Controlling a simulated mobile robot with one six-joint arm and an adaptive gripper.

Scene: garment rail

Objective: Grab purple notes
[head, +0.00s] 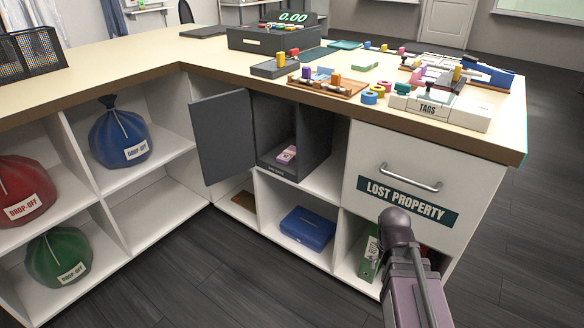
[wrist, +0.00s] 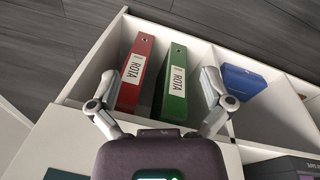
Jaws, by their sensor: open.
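The purple notes (head: 287,155) lie as a small pinkish-purple stack on the floor of a dark grey safe (head: 314,150) in the upper cubby. The safe's door (head: 223,137) stands swung open to the left. My gripper (wrist: 158,77) is open and empty in the wrist view, its two fingers spread above the binder cubby. It is to the right of the safe and apart from the notes. In the head view my arm is at the lower right and my fingers cannot be made out. The notes do not show in the wrist view.
A blue box (head: 307,228) sits in the cubby below the safe. A red binder (wrist: 136,72) and a green binder (wrist: 171,84) stand under my gripper. The lost property drawer (head: 404,180) is shut. The counter above holds a till (head: 270,40) and several small items.

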